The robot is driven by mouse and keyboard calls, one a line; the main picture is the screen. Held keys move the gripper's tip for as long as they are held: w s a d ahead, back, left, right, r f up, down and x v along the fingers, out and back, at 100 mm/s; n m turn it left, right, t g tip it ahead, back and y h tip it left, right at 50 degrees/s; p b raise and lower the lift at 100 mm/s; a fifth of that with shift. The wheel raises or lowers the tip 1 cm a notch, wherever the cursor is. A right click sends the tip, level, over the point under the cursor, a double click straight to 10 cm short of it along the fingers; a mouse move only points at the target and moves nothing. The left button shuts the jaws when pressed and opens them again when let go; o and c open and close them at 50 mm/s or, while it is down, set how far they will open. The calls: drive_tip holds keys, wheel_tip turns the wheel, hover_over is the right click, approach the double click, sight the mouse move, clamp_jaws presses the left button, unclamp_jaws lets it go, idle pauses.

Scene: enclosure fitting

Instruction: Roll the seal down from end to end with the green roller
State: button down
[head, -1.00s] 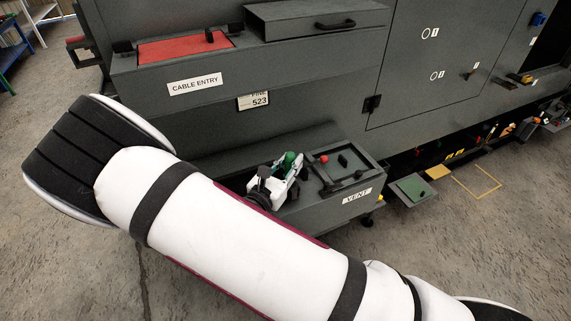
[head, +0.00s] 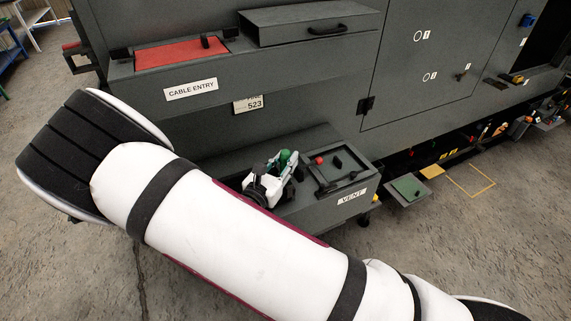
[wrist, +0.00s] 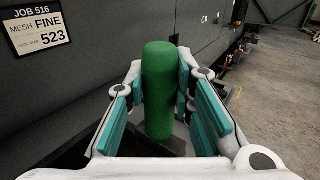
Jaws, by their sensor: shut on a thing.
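The green roller (wrist: 158,85) stands upright between the teal pads of my gripper (wrist: 162,100) in the wrist view. My gripper is shut on it. In the head view my gripper (head: 275,172) is over the grey unit marked VENT (head: 352,196), and a bit of green from the roller (head: 285,157) shows between the fingers. The roller's lower end is close to a dark surface, and I cannot tell if it touches. The seal is not clearly made out; my gripper and arm cover part of the VENT unit's top.
A recessed panel with a red knob (head: 319,160) lies right of my gripper. A red panel (head: 180,53) sits above the CABLE ENTRY label (head: 191,89). A job card (wrist: 38,30) is on the grey wall. A green plate (head: 408,187) juts out at the right above open floor.

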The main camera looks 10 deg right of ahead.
sight(285, 152)
drive_tip(key=shift+r+p, duration=1.25)
drive_tip(key=shift+r, duration=1.4)
